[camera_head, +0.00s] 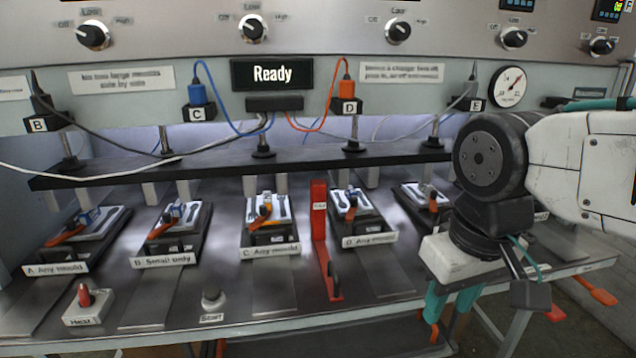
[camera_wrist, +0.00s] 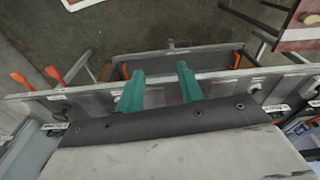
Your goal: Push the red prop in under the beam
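The red prop (camera_head: 319,210) stands upright between bays C and D, with a red foot or lever (camera_head: 333,280) reaching toward the front edge. The dark beam (camera_head: 225,166) runs across above the bays; the prop's top shows in front of it, lower than its front face. I cannot tell how far under it the prop reaches. My gripper (camera_head: 446,312) hangs at the bench's front edge, right of the prop and apart from it. Its teal fingers are spread and empty; they also show in the wrist view (camera_wrist: 160,78), over the front edge. The prop is not visible there.
Moulds sit in labelled bays, such as C (camera_head: 268,235) and D (camera_head: 352,212). A red Heat knob (camera_head: 84,296) and a Start button (camera_head: 212,299) are near the front left. Orange handles (camera_head: 597,290) stick out at right. The display (camera_head: 272,74) reads Ready.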

